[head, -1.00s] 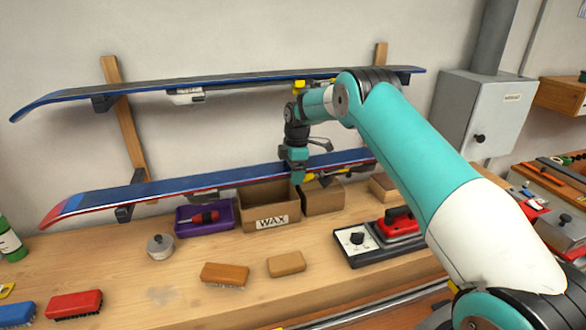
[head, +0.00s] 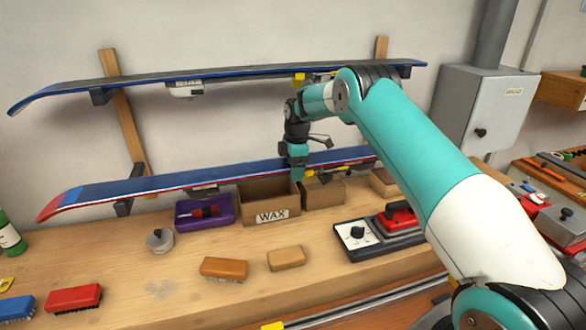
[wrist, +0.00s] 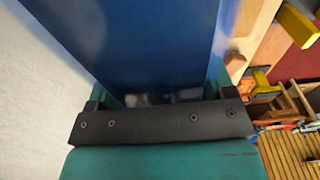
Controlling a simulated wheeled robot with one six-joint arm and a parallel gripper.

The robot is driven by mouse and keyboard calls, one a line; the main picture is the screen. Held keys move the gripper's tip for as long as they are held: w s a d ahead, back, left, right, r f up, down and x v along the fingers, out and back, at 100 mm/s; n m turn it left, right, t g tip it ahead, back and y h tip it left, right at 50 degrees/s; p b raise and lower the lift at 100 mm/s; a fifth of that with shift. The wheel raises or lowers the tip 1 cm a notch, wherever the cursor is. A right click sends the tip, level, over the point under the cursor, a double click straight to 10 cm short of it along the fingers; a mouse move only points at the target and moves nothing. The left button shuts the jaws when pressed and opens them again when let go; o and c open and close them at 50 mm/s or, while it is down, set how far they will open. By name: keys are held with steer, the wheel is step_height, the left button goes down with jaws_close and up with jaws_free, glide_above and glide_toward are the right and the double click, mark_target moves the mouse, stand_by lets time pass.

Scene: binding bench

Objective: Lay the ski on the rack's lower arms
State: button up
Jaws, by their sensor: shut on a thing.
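The ski (head: 200,181), blue on top with a red edge and tip, lies lengthwise along the wall at the lower level of the rack. My gripper (head: 298,172) is shut on it right of its middle, from above. In the wrist view the ski's blue top (wrist: 150,45) runs between the fingers of my gripper (wrist: 163,97).
Another ski (head: 220,76) rests above on the rack's upper arms. Below are a purple tray (head: 188,221), a WAX box (head: 268,204), a smaller box (head: 324,193) and a round tin (head: 159,241). Brushes and a waxing iron (head: 398,219) stand on the bench (head: 200,305).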

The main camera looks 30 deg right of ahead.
steer(key=shift+r, duration=0.1)
steer(key=o, duration=1.1)
steer(key=shift+f, duration=0.2)
steer(key=r+b, duration=0.1)
steer(key=r, duration=0.1)
steer(key=r+b, duration=0.1)
steer(key=r, duration=0.2)
steer(key=r+b, duration=0.1)
steer(key=r, duration=0.2)
steer(key=shift+d+r, duration=0.2)
steer(key=shift+d, duration=0.2)
steer(key=shift+s+d+r+p, duration=0.15)
steer(key=shift+r+p, duration=1.05)
steer(key=shift+r, duration=1.15)
steer(key=shift+d+r+p, duration=0.15)
steer(key=shift+r+p, duration=1.05)
steer(key=shift+r, duration=1.1)
